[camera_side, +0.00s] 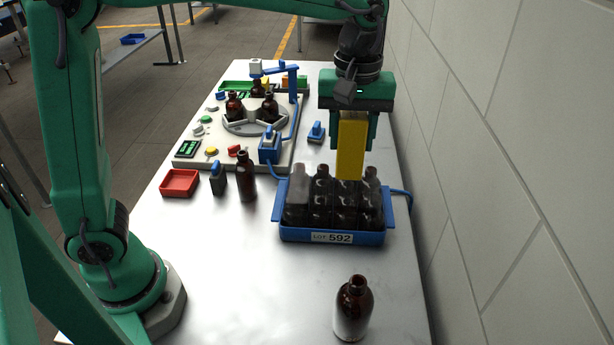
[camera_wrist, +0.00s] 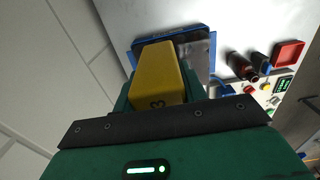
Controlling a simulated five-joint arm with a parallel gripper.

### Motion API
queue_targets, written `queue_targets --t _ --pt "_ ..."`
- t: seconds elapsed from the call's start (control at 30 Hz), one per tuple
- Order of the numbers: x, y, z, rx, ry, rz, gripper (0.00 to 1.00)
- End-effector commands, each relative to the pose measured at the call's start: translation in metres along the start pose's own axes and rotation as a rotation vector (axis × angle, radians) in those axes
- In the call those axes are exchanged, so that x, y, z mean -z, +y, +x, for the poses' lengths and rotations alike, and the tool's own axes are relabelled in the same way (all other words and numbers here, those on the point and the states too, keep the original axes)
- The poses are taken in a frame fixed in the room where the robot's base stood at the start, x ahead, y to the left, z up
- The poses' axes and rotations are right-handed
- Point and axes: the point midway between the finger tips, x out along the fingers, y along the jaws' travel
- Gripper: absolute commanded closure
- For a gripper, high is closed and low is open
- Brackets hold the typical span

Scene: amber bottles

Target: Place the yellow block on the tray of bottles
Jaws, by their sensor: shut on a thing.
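My gripper (camera_side: 355,125) is shut on the yellow block (camera_side: 351,150), which hangs upright from the jaws. The block also shows large in the wrist view (camera_wrist: 157,75), with a dark mark like a 3 on it. Below it is the blue tray of bottles (camera_side: 365,238), labelled LOT 592, filled with several dark bottles. In the side view the block's lower end overlaps the bottle tops at the back of the tray; I cannot tell whether it touches them. In the wrist view the block hides most of the tray (camera_wrist: 212,50).
A loose amber bottle (camera_side: 353,312) stands in front of the tray. Another bottle (camera_side: 247,178) and a red bin (camera_side: 180,183) stand to the left. Behind is a white station (camera_side: 285,158) with bottles on a turntable. A wall (camera_side: 490,150) runs close along the right.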

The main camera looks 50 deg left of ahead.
Motion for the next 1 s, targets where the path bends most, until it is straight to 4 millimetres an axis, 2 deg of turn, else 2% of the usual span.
queue_targets --t 0.2,0.47,0.67,1.0 --pt "-0.015 -0.006 -0.002 0.0 0.0 -0.002 0.85" --pt "-0.012 -0.007 0.0 0.0 0.0 -0.004 0.85" --pt "0.008 -0.01 0.012 0.001 0.0 -0.007 0.85" --pt "0.062 -0.016 0.045 0.002 -0.001 -0.007 0.85"
